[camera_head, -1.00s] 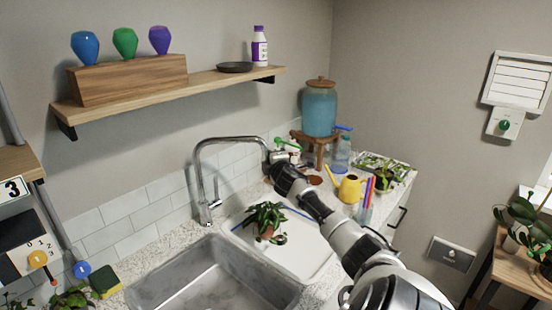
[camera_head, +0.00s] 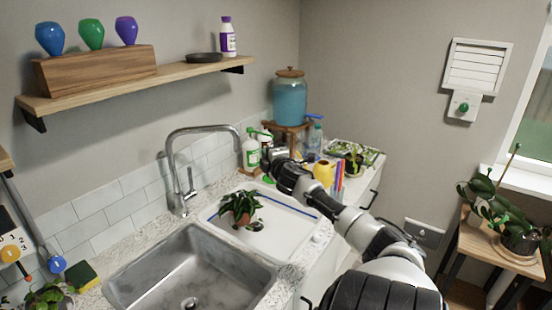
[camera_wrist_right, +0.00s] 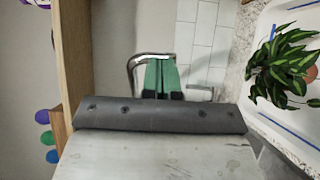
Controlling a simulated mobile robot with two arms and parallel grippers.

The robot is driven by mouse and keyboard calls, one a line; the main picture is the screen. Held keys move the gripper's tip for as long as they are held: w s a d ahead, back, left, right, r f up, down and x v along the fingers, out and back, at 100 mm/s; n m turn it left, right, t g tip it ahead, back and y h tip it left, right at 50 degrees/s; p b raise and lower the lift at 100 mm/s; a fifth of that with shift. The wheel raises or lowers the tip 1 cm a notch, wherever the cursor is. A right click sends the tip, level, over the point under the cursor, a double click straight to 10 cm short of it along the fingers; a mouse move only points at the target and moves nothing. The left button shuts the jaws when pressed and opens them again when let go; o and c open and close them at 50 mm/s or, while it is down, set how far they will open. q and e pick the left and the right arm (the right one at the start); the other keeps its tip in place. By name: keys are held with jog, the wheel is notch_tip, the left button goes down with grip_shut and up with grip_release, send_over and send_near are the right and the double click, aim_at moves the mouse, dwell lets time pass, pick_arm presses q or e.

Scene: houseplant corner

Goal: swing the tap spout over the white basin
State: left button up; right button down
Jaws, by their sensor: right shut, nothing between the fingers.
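The chrome tap (camera_head: 171,160) stands behind the steel sink (camera_head: 125,287), its spout arching to the right. The spout tip lies in front of the wall tiles in the head view; I cannot tell whether it is over the white basin (camera_head: 285,228). A leafy potted plant (camera_head: 240,206) stands in that basin. My right gripper (camera_head: 273,157) is to the right of the spout tip, apart from it in the head view. In the wrist view, its green fingers (camera_wrist_right: 161,76) are together and empty, partly covering the tap (camera_wrist_right: 133,72). My left gripper is out of view.
A spray bottle (camera_head: 251,153) stands near the spout tip. Behind and right are a blue dispenser (camera_head: 290,101), a yellow watering can (camera_head: 324,174) and a seedling tray (camera_head: 365,152). A shelf (camera_head: 130,84) is above left. The space over the steel sink is clear.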

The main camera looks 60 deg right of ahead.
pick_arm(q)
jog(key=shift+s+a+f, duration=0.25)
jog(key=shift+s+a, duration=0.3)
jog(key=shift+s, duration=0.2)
pick_arm(e)
jog(key=shift+s+d+f, duration=0.1)
jog(key=shift+s+d, duration=0.05)
jog(key=shift+s, duration=1.05)
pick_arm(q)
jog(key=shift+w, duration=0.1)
pick_arm(e)
jog(key=shift+s+f, duration=0.1)
